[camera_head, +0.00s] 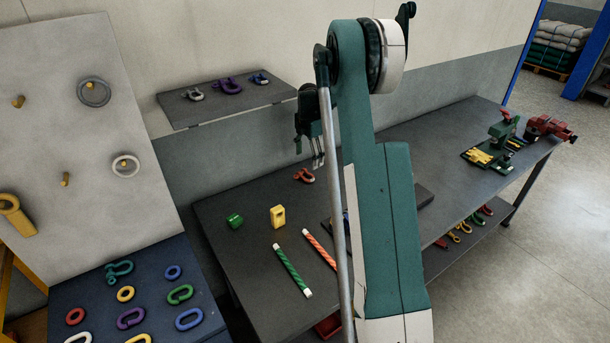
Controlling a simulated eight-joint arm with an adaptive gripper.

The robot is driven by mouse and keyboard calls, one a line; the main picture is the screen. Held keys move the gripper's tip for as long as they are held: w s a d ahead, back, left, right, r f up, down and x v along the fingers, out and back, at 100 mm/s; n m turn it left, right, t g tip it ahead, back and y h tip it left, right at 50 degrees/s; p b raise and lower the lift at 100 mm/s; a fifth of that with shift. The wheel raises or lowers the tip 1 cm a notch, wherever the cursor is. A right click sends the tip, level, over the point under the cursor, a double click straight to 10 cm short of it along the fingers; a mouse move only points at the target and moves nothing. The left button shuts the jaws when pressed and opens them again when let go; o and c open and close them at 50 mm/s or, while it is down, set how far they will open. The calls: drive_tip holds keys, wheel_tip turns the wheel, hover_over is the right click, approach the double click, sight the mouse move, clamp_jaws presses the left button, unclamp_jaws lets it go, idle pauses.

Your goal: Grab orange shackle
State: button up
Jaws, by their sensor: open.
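A red-orange shackle (304,175) lies on the dark workbench (225,205), near its back edge by the wall. My gripper (318,163) hangs above the bench, fingers pointing down, just above and to the right of this shackle in the picture. It is open and empty, and its gap is seen nearly edge-on. Several more shackles lie on the shelf under the bench, among them a yellow-orange one (454,238). My arm hides the middle of the bench.
A wall shelf (175,113) with grey, purple and blue shackles is behind. A red vise (548,127) stands at the far right end.

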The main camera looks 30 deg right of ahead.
sight(306, 174)
drive_tip(key=shift+w+a+f+n, duration=0.15)
drive_tip(key=shift+a+f+n, duration=0.2)
drive_tip(key=shift+f+n, duration=0.4)
drive_tip(key=shift+f, duration=0.15)
drive_tip(key=shift+f, duration=1.2)
drive_tip(key=shift+f, duration=0.1)
drive_tip(key=shift+w+f, duration=0.2)
drive_tip(key=shift+f, duration=2.35)
drive_tip(key=shift+c, duration=0.2)
drive_tip(key=c, duration=1.1)
drive_tip(key=shift+s+r, duration=0.1)
drive_tip(key=shift+r, duration=0.05)
drive_tip(key=shift+c, duration=0.2)
